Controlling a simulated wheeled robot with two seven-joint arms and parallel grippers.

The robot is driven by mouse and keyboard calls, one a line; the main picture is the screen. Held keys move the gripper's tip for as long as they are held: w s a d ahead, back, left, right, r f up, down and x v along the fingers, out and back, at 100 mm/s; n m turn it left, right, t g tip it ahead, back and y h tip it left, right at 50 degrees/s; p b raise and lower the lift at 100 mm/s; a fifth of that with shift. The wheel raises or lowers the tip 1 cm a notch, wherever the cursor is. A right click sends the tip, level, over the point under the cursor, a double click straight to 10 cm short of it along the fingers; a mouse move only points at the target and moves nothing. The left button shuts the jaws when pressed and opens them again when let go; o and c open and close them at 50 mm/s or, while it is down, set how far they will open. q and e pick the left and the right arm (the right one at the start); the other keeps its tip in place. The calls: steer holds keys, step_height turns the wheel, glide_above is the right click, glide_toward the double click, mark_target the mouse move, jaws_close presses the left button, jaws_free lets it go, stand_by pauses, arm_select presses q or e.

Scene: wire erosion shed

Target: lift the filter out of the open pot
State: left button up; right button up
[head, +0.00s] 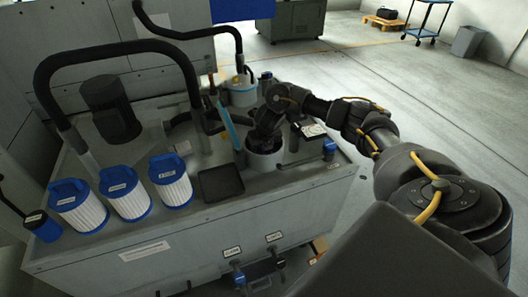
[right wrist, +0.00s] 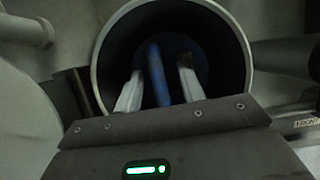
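The open pot (head: 264,163) is a grey cylinder in the top of the tank unit in the head view. In the right wrist view its round rim (right wrist: 94,68) surrounds a dark inside. The filter's blue handle bar (right wrist: 157,76) stands out inside the pot; the filter's body is hidden. My right gripper (head: 263,143) points down into the pot mouth, its fingers hidden there in the head view. In the right wrist view the gripper (right wrist: 161,72) is open, one pale finger on each side of the bar, with dark gaps between. My left gripper is not in view.
Three white filters with blue caps (head: 127,194) stand on the tank top at left. A black tray (head: 221,184) lies just left of the pot. A second pot (head: 242,92), a black motor (head: 109,107) and thick hoses (head: 110,50) crowd the area behind and left.

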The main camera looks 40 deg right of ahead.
steer(key=shift+w+f, duration=0.15)
steer(key=shift+f, duration=0.15)
steer(key=shift+c, duration=0.2)
jaws_close()
stand_by(1.0)
steer(key=shift+w+r, duration=0.1)
